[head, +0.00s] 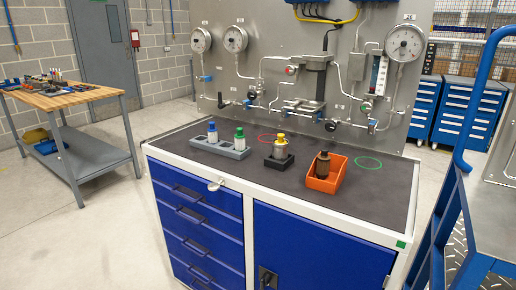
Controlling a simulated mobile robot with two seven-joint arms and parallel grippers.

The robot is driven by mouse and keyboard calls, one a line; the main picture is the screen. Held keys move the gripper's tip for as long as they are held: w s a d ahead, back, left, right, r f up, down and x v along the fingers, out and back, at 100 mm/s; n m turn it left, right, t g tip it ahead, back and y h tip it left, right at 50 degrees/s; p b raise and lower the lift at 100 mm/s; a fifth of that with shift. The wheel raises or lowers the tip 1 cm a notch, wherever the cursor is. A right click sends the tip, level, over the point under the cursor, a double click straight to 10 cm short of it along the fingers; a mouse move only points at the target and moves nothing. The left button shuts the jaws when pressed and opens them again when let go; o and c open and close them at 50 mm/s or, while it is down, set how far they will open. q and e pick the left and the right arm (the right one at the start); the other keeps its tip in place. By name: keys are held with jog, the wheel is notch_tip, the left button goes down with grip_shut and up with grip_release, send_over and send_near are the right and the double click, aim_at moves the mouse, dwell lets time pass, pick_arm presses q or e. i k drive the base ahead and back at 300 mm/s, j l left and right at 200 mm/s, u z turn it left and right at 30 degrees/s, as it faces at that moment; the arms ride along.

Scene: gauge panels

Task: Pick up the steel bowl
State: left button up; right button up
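I cannot make out a clear steel bowl in the head view. A small silvery vessel with a yellow top (280,149) stands upright on a black block (279,163) on the dark top of the blue cabinet (338,187). It is too small to tell whether it is a bowl. Neither of my grippers is in view.
A grey rack (220,149) holds a blue-capped bottle (212,133) and a green-capped bottle (239,139). An orange bin (327,175) holds a brown bottle (323,164). A gauge panel (262,76) stands behind. The green ring (368,163) is empty. A blue rail (468,105) rises at right.

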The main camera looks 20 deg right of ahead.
aim_at(280, 153)
jog(key=k+z, duration=0.1)
jog(key=z, duration=0.25)
jog(key=k+z, duration=0.1)
jog(key=z, duration=0.3)
jog(key=i+j+z, duration=0.1)
jog(key=z, duration=0.85)
jog(key=j+z, duration=0.8)
jog(key=j, duration=0.3)
jog(key=k+j+z, duration=0.15)
jog(key=j, duration=0.25)
jog(key=k+j+z, duration=0.1)
jog(key=j, duration=0.95)
jog(key=i+j, duration=0.15)
jog(key=j, duration=0.1)
